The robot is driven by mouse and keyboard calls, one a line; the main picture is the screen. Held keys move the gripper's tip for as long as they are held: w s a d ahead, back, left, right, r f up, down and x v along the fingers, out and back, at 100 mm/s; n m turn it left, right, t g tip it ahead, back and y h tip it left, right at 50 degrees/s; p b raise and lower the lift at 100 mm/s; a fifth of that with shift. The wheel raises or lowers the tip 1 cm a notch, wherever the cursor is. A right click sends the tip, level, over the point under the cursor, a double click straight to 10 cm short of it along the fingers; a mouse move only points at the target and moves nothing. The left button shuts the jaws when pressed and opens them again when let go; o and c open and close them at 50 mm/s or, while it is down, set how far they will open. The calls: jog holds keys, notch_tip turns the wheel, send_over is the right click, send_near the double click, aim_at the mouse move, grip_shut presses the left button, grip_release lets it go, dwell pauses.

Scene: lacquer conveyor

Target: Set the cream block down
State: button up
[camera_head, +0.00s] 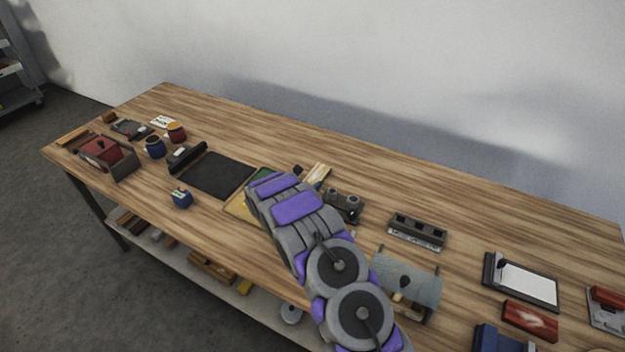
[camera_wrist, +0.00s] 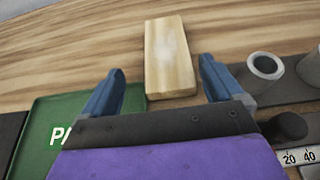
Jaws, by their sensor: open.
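The cream block (camera_wrist: 170,50) lies flat on the wooden tabletop in the wrist view, a pale wood-toned oblong. It also shows just beyond my arm in the head view (camera_head: 319,172). My gripper (camera_wrist: 162,66) is open, with one blue finger on each side of the block's near part and a visible gap on both sides. In the head view my arm covers most of the gripper. A green panel (camera_wrist: 65,105) with white letters starting "PA" lies left of the block, partly hidden by my gripper.
Right of the block stands a dark fixture with grey cylinders (camera_wrist: 264,68), close to my right finger; a numbered scale (camera_wrist: 298,157) is nearer. A black belt-like mat (camera_head: 222,175) lies left of my arm. The tabletop (camera_head: 400,190) behind the fixtures is clear.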

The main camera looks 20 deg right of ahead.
aim_at(315, 176)
jog(key=x, duration=0.4)
jog(key=s+d+b+x, duration=0.1)
jog(key=x, duration=0.1)
jog(key=shift+w+d+r, duration=0.1)
jog(key=shift+r, duration=0.05)
jog(key=shift+w+a+r, duration=0.1)
jog(key=shift+w+a, duration=0.05)
jog(key=shift+a, duration=0.55)
jog(key=shift+c, duration=0.3)
jog(key=shift+d, duration=0.6)
jog(key=c, duration=0.5)
jog(key=shift+c, duration=1.2)
jog(key=shift+a, duration=0.35)
jog(key=c, duration=0.4)
jog(key=shift+d, duration=0.1)
